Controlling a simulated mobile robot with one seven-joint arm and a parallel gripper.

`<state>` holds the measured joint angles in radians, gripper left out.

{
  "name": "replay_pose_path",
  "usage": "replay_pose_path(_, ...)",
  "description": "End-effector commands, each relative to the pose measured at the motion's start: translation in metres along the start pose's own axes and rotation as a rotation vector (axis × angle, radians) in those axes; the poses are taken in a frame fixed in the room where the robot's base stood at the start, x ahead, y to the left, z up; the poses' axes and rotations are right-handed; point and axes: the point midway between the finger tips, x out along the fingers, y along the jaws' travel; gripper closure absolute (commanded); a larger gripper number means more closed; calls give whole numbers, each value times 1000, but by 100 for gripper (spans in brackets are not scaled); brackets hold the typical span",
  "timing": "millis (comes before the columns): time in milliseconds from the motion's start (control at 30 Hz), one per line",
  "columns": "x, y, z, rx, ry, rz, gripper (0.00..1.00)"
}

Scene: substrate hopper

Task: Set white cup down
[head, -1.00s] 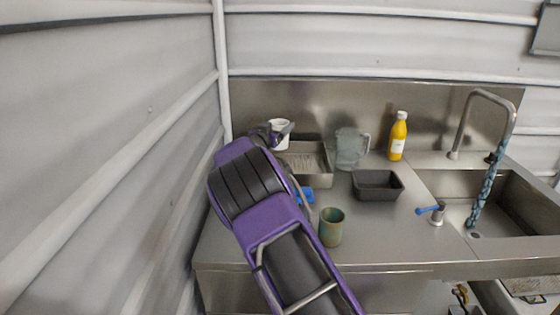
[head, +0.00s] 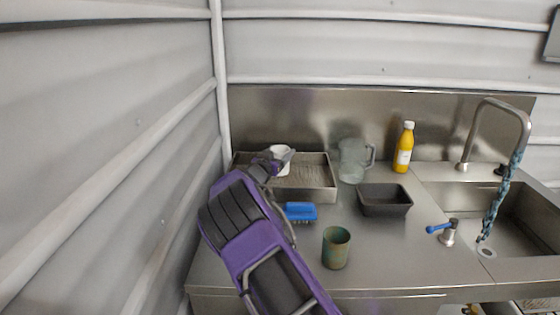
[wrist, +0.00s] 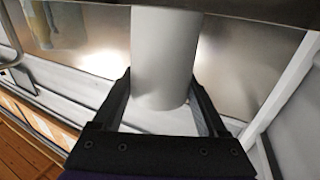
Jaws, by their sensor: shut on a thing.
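The white cup (head: 281,160) is upright at the back left of the counter, in front of or over the left part of a shallow steel tray (head: 334,184). I cannot tell whether its base touches the tray. My gripper (head: 274,159) is shut on it, and the arm hides part of the cup and of the tray's left side. In the wrist view the white cup (wrist: 165,50) stands between the two black fingers of my gripper (wrist: 162,92), one on each side.
A blue brush (head: 299,211), a green-brown cup (head: 336,248), a dark grey bin (head: 385,201), a clear jug (head: 352,162) and a yellow bottle (head: 404,148) stand on the steel counter. The sink (head: 510,225) is at right; walls close in at left and back.

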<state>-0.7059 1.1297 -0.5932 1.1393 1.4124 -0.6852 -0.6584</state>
Motion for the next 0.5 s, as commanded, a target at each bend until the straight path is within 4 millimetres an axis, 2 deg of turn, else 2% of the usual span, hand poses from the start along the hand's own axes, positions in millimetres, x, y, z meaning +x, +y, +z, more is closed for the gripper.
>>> replay_pose_path(33,0,0,11,-3,-2,-1,81)
replay_pose_path(133,0,0,22,-2,-1,0,81)
replay_pose_path(500,0,0,27,0,-1,0,81)
